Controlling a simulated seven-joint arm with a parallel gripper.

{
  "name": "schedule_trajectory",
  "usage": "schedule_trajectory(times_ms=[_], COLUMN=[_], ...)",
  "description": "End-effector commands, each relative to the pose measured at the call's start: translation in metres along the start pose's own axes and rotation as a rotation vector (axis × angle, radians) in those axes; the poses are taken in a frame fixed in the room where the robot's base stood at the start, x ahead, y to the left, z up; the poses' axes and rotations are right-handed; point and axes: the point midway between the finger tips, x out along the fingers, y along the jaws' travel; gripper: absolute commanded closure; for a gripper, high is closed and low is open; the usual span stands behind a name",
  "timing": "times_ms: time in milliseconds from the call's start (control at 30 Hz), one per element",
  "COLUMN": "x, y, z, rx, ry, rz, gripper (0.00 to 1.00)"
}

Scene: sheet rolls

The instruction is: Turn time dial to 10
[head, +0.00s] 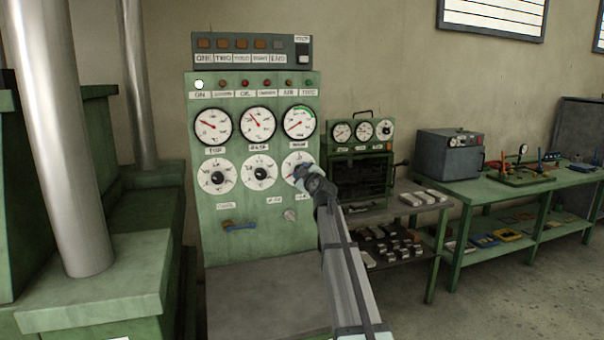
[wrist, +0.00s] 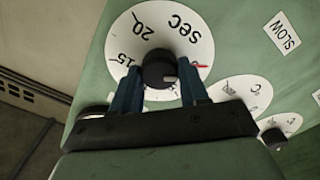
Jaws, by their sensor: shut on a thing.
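The time dial is a round white face marked SEC (wrist: 192,48) with a black knob (wrist: 157,66) at its centre. In the wrist view the numbers 15 and 20 show at left and upper left, and a red mark is at the right edge. The lower numbers are hidden by my gripper. A light mark on the knob points to the lower right. In the head view the dial (head: 291,160) is the rightmost of the lower row, partly covered by my gripper (head: 303,174). In the wrist view my gripper's blue fingers (wrist: 160,76) are shut on the knob, one each side.
Two similar white dials (head: 217,175) (head: 259,172) sit to the left on the green panel (head: 255,225). Gauges (head: 259,123) are above. A green box with gauges (head: 361,133) stands to the right.

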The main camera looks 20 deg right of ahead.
Motion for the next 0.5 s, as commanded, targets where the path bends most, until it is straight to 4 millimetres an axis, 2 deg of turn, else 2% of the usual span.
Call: schedule_trajectory(times_ms=[267, 500], x=[-0.0001, 0.0002], y=[0.0005, 0.0007], z=[-0.0001, -0.0005], rx=[0.031, 0.159], ry=[0.000, 0.002], rz=[0.001, 0.001], gripper=[0.86, 0.86])
